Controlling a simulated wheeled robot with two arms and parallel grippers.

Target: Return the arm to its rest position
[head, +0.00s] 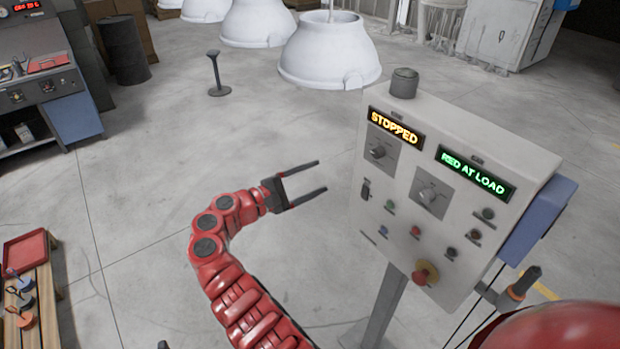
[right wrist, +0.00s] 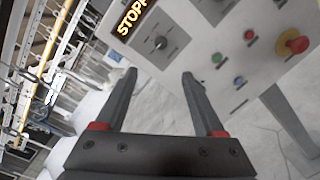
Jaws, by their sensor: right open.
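My right gripper (head: 322,175) is at the end of my red arm, near the middle of the head view. Its two dark fingers are apart with nothing between them, and it appears just left of the control panel (head: 399,248). In the right wrist view the open fingers (right wrist: 160,73) point toward the panel face (right wrist: 205,42), with no visible contact. The panel's left display (head: 394,127) reads "STOPPED" and its right display (head: 476,172) reads "RED AT LOAD". My left gripper is not in view.
The panel has knobs, small coloured buttons and a red mushroom button (head: 425,272). Open grey floor (head: 140,190) lies left of my arm.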

